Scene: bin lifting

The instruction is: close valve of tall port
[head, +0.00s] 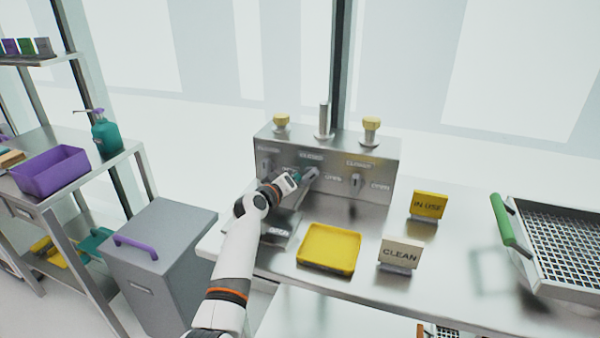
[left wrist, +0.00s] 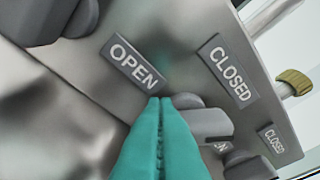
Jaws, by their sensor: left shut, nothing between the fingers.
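A steel valve box (head: 385,160) stands at the back of the bench. The tall port (head: 324,120) is a bare metal post on top, between two yellow-capped ports. Its middle valve handle (head: 312,173) on the front panel looks tilted and is partly hidden by my gripper. My left gripper (head: 297,178) is at the panel, just left of this handle. In the left wrist view its teal fingers (left wrist: 158,104) are shut and empty, beside the grey handle (left wrist: 205,122); whether they touch is unclear. A CLOSED label (left wrist: 228,72) is above the handle. My right gripper is out of view.
Left handle (head: 266,162) and right handle (head: 355,180) flank the middle one. A yellow tray (head: 330,262), CLEAN sign (head: 400,253) and IN USE sign (head: 428,205) stand in front. A mesh basket (head: 530,275) is at right. A grey bin (head: 170,270) stands left of the bench.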

